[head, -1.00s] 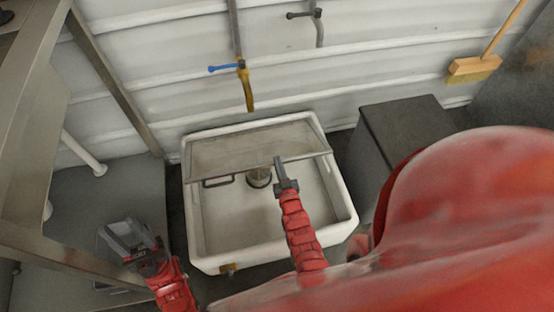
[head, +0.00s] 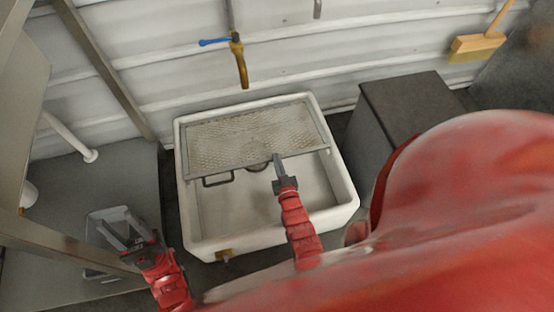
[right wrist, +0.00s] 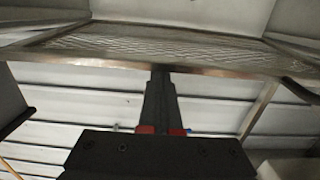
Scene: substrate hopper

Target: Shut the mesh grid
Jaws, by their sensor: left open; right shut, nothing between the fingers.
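The mesh grid (head: 250,138) is a grey-framed mesh panel at the back of the white basin (head: 273,236). It looks tilted up, its front edge over the middle of the basin, and the front part of the basin is uncovered. A dark handle (head: 217,181) is on its front edge. My right gripper (head: 278,160) is shut and empty, its tips at the grid's front bar, apparently touching it. The right wrist view shows the closed fingers (right wrist: 160,75) against the bar of the grid (right wrist: 200,69). My left gripper (head: 122,232) is open and empty, left of the basin.
A dark grey box (head: 405,115) stands right of the basin. A tap with a blue lever (head: 237,55) hangs on the wall behind it. A broom (head: 478,45) is at the upper right. A metal frame post (head: 105,75) is at the left.

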